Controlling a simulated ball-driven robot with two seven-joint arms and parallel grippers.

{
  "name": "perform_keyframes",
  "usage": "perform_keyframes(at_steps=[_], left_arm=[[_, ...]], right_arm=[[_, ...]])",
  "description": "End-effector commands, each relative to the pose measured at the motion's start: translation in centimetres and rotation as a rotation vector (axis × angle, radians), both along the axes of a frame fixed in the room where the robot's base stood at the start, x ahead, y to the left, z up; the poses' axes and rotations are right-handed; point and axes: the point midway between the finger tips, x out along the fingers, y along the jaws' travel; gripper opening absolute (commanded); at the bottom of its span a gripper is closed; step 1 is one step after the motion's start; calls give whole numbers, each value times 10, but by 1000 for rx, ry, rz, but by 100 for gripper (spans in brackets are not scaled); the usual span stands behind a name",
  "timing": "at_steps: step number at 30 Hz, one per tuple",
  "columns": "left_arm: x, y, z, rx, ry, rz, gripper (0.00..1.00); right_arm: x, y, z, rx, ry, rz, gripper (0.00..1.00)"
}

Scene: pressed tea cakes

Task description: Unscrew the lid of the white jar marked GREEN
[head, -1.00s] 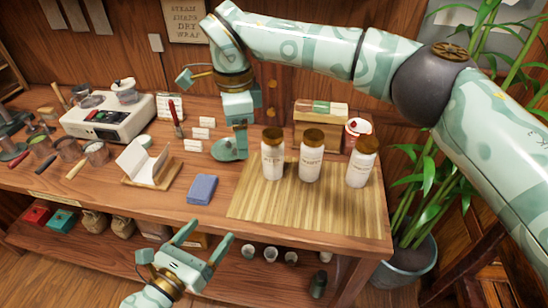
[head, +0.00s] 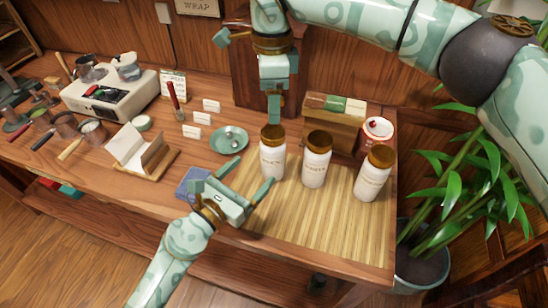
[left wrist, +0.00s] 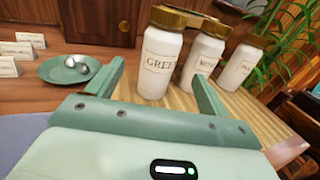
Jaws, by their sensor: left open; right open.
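The white jar marked GREEN (head: 271,162) stands upright on the bamboo mat (head: 320,230), leftmost of three white jars. Its brown lid (head: 272,137) is on; the label reads in the left wrist view (left wrist: 160,62). My left gripper (head: 252,172) is open, low in front of the jar, its fingers pointing at the jar body. In the left wrist view the jar shows between and beyond the fingers (left wrist: 157,75). My right gripper (head: 275,112) is open and points down just above the lid; contact with the lid cannot be told.
Two similar jars (head: 316,165) (head: 373,178) stand to the right. Behind are a wooden box (head: 333,130) and a red-and-white tin (head: 376,132). A green plate (head: 229,140) lies left of the jar. A blue cloth (head: 193,184) is beside my left gripper. The mat's front is clear.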

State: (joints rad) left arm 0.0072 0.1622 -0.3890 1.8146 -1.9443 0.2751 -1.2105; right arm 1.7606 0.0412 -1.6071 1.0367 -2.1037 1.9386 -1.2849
Motion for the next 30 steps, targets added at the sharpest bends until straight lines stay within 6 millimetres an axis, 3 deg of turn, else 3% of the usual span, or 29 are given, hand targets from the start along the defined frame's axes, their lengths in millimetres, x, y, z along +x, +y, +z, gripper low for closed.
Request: perform_keyframes(at_steps=[6, 12, 18, 27, 30], left_arm=[[43, -32, 1, -1, -2, 0, 80], [73, -54, 1, -2, 0, -1, 80], [87, -64, 1, -1, -1, -1, 80], [89, -66, 0, 0, 0, -1, 80], [89, -66, 0, 0, 0, -1, 55]], right_arm=[[0, 0, 0, 0, 0, -1, 67], [0, 0, 0, 0, 0, -1, 67], [0, 0, 0, 0, 0, -1, 67], [0, 0, 0, 0, 0, -1, 67], [0, 0, 0, 0, 0, -1, 67]])
